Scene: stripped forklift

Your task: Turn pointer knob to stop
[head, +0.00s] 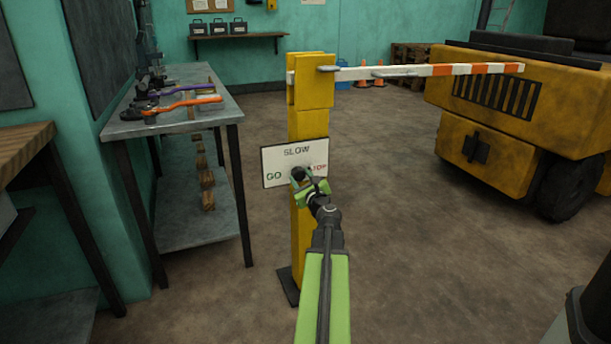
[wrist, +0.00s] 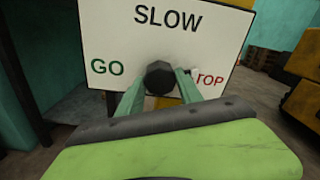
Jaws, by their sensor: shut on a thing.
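The dark pointer knob (wrist: 160,77) sits at the lower middle of a white sign plate (wrist: 110,45). In the head view the plate (head: 281,163) is fixed to a yellow barrier post (head: 311,125). It reads SLOW at the top, GO at left and STOP at right, with the S of STOP covered. My gripper (head: 303,180) reaches the plate from the front and is shut on the knob. In the wrist view its two green fingers (wrist: 160,90) stand either side of the knob. The knob's pointer direction is hard to tell; a small white piece shows beside the right finger.
A metal table (head: 175,115) with tools stands at left. A yellow forklift (head: 530,115) is at right. The floor between post and forklift is clear.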

